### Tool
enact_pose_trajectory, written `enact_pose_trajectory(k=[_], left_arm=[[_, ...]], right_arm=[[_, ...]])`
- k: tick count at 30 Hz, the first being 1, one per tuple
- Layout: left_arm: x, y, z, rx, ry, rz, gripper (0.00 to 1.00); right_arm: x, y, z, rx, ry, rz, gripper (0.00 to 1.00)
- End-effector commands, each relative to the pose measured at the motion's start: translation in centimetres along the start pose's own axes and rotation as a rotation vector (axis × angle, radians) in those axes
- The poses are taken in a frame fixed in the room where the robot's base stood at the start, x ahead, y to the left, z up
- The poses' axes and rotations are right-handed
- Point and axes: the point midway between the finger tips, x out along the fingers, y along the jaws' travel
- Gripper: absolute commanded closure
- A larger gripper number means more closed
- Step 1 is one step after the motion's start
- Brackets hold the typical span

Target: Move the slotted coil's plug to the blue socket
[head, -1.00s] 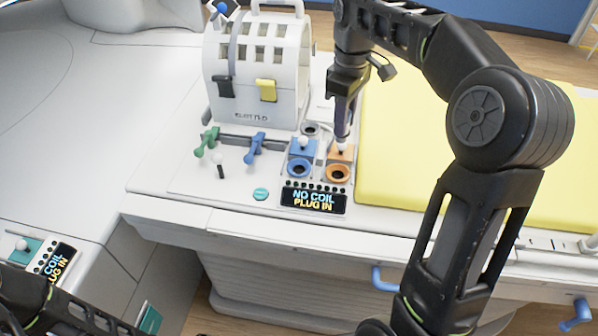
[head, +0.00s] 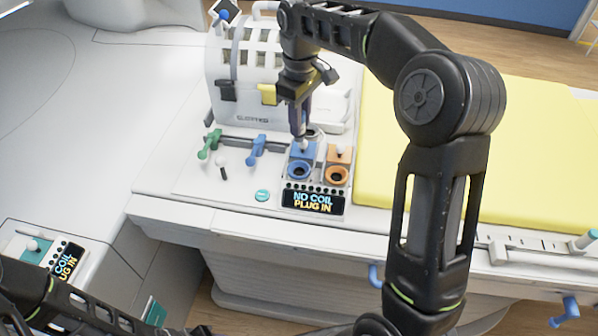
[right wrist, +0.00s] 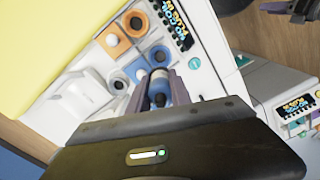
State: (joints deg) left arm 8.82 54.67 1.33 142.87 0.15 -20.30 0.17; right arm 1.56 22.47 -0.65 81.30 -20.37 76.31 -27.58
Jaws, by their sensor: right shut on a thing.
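The slotted coil (head: 262,95) is a white arched housing with slots, at the back of the ledge. The blue socket (head: 299,171) is a blue ring with a dark hole; it also shows in the right wrist view (right wrist: 160,55). Behind it is a blue block with a pale knob. My right gripper (head: 299,132) points down just behind the blue socket. In the right wrist view its fingers are shut on a small blue and dark piece (right wrist: 159,88), apparently the plug. Whether it touches the block is unclear. My left gripper (right wrist: 292,8) shows only partly in the right wrist view.
An orange socket (head: 337,175) sits right of the blue one, and a grey ring lies behind them. A display (head: 313,201) reading "NO COIL PLUG IN" is in front. Green and blue levers (head: 256,149) stand left. A yellow pad (head: 530,150) fills the right.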

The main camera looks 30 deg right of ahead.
Motion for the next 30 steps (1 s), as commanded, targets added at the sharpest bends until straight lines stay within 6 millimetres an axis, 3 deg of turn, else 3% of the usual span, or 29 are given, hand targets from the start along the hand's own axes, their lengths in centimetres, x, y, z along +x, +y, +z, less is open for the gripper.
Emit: enact_pose_trajectory(k=[15,30], left_arm=[[0.4,-0.9,0.5,-0.015,-0.021,-0.022,0.54],[3.9,-1.8,0.5,-0.010,-0.012,-0.013,0.54]], right_arm=[[0.0,0.0,0.0,0.000,0.000,0.000,1.00],[5.8,0.0,0.0,0.001,-0.001,0.000,1.00]])
